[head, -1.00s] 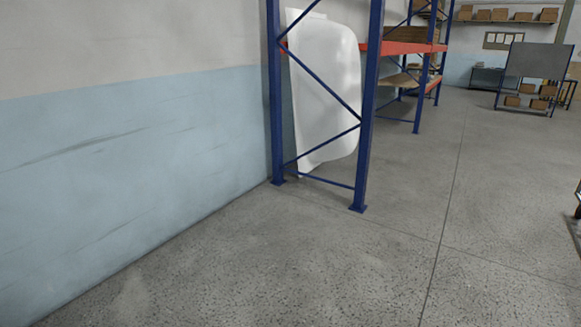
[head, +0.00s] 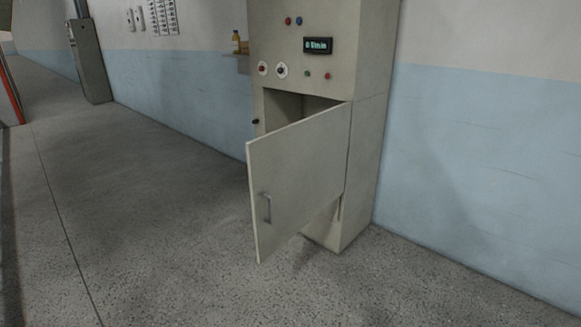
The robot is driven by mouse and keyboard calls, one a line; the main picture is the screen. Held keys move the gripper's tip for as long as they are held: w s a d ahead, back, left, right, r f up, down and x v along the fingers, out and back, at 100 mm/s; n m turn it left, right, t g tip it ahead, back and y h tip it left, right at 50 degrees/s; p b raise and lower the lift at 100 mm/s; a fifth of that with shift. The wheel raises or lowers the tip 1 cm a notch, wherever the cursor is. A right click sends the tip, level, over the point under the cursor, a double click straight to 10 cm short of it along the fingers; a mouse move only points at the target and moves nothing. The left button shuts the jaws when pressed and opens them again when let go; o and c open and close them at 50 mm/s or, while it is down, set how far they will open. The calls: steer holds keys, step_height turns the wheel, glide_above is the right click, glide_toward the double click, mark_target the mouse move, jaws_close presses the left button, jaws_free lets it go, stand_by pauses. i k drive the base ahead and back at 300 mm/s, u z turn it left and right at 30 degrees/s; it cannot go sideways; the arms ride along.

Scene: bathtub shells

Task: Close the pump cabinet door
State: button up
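The pump cabinet (head: 370,60) is a tall beige-grey cabinet standing against the wall, right of the middle in the head view. Its front carries a small lit display (head: 317,45) and several coloured buttons. Its lower door (head: 300,170) stands wide open, hinged on the right side and swung out over the floor. A bar handle (head: 266,208) sits near the door's free left edge. A dark opening (head: 282,106) shows behind the door's top edge; the door hides most of the inside. My gripper is not in view.
Grey concrete floor (head: 150,220) is clear to the left and in front of the door. The blue and white wall (head: 480,150) runs behind the cabinet. A grey box cabinet (head: 90,60) stands far left. A small shelf (head: 237,63) with a bottle is left of the pump cabinet.

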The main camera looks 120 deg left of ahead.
mark_target(296, 169)
steer(key=u, duration=3.5)
steer(key=i, duration=1)
steer(key=z, duration=0.5)
steer(key=k, duration=0.4)
steer(key=u, duration=0.05)
